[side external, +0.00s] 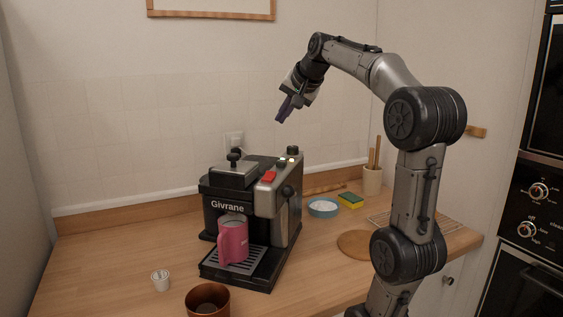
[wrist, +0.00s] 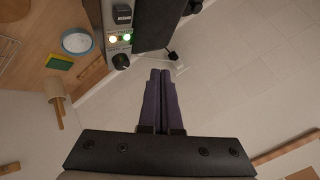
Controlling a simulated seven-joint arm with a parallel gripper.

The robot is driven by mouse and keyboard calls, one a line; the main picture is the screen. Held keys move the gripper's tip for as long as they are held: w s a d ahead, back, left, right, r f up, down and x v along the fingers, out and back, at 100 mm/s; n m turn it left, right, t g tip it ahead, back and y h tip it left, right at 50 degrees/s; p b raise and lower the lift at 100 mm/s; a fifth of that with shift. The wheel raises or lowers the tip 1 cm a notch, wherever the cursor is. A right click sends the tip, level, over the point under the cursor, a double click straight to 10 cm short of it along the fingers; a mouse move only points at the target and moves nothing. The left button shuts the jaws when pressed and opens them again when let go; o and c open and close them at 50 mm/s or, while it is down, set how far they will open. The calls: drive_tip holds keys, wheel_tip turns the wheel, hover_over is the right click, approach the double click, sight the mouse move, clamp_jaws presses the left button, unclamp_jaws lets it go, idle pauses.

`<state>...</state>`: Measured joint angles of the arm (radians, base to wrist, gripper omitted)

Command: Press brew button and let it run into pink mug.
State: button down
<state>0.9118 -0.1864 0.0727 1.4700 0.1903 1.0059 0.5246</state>
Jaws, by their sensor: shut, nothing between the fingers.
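The black and steel coffee machine (side external: 213,210) marked Givrane stands on the wooden counter. The pink mug (side external: 233,241) sits upright on its drip tray, under the front of the machine. On the top panel are a red part (side external: 268,177), two lit lights (side external: 286,160) and a dark knob (side external: 292,150). In the wrist view the lights (wrist: 120,38) glow yellowish and green, between the knob (wrist: 121,61) and a black switch (wrist: 122,14). I cannot tell which control is the brew button. My gripper (side external: 281,119) is shut and empty, above the machine; its fingers (wrist: 160,73) touch nothing.
A copper cup (side external: 207,300) and a small white pod (side external: 160,280) are in front of the machine. Ovens (side external: 535,190) stand far right.

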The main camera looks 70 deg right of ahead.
sight(283, 162)
drive_tip(key=shift+f, duration=4.25)
drive_tip(key=shift+f, duration=0.2)
drive_tip(key=shift+f, duration=0.25)
drive_tip(key=shift+f, duration=0.55)
drive_tip(key=shift+r, duration=1)
drive_tip(key=shift+r, duration=2.5)
